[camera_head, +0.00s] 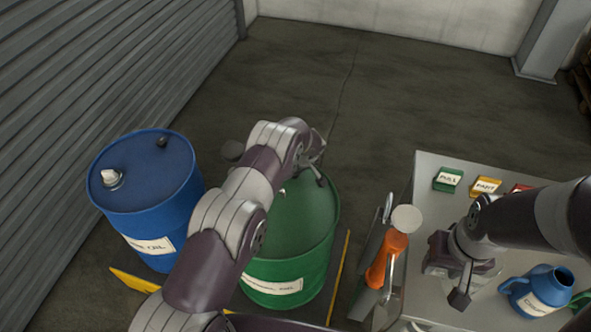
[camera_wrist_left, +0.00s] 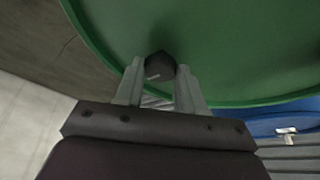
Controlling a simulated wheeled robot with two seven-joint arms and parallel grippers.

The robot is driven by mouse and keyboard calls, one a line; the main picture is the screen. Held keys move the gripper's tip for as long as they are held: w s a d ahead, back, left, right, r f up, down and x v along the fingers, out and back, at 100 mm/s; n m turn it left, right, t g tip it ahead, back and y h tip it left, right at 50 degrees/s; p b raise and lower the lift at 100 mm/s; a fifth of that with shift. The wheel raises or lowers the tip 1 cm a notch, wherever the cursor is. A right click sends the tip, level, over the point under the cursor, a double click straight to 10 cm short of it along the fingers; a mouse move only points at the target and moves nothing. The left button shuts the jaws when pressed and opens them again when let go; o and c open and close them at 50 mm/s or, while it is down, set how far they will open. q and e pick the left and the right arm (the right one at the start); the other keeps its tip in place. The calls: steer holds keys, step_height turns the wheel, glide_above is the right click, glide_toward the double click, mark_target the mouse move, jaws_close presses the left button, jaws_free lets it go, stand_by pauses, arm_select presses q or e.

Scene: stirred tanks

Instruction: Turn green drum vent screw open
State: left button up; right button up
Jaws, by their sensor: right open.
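The green drum (camera_head: 290,225) stands upright in the middle of the head view, partly hidden behind my left arm. Its vent screw is a small dark cap (camera_wrist_left: 161,66) near the drum's rim in the left wrist view. My left gripper (camera_head: 310,172) is over the far part of the drum top. In the left wrist view its two fingers (camera_wrist_left: 160,75) stand either side of the cap, with little or no gap; I cannot tell whether they press on it. My right gripper (camera_head: 459,292) is open and empty above the grey table, away from the drum.
A blue drum (camera_head: 150,185) stands left of the green one. The grey table (camera_head: 432,175) at right holds a green box (camera_head: 448,179), a yellow box (camera_head: 486,187), a red box and a blue jug (camera_head: 535,291). An orange object (camera_head: 386,260) stands between drum and table. Floor behind is clear.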

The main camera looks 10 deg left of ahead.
arm_select(q)
steer(key=shift+w+d+f+n+b, duration=0.15)
steer(key=shift+n+b, duration=0.25)
steer(key=shift+b, duration=0.3)
steer(key=n+g+b, duration=0.1)
steer(key=n+b, duration=0.2)
steer(key=b, duration=0.1)
steer(key=n+g+y+b, duration=0.1)
steer(key=n+b, duration=0.2)
steer(key=b, duration=0.2)
steer(key=shift+w+f+n, duration=0.1)
steer(key=shift+w+n, duration=0.1)
steer(key=shift+n, duration=0.1)
steer(key=shift+r+n+g+b, duration=0.3)
steer(key=shift+n+g+b, duration=0.2)
steer(key=shift+n+b, duration=0.4)
arm_select(e)
steer(key=shift+f, duration=6.2)
arm_select(q)
steer(key=o, duration=1)
steer(key=shift+o, duration=0.2)
steer(key=shift+d+r, duration=0.1)
steer(key=p+v, duration=0.7)
steer(key=v, duration=0.5)
steer(key=shift+d+r+p, duration=0.2)
steer(key=shift+d+p, duration=0.15)
arm_select(e)
step_height(320, 180, up, 8)
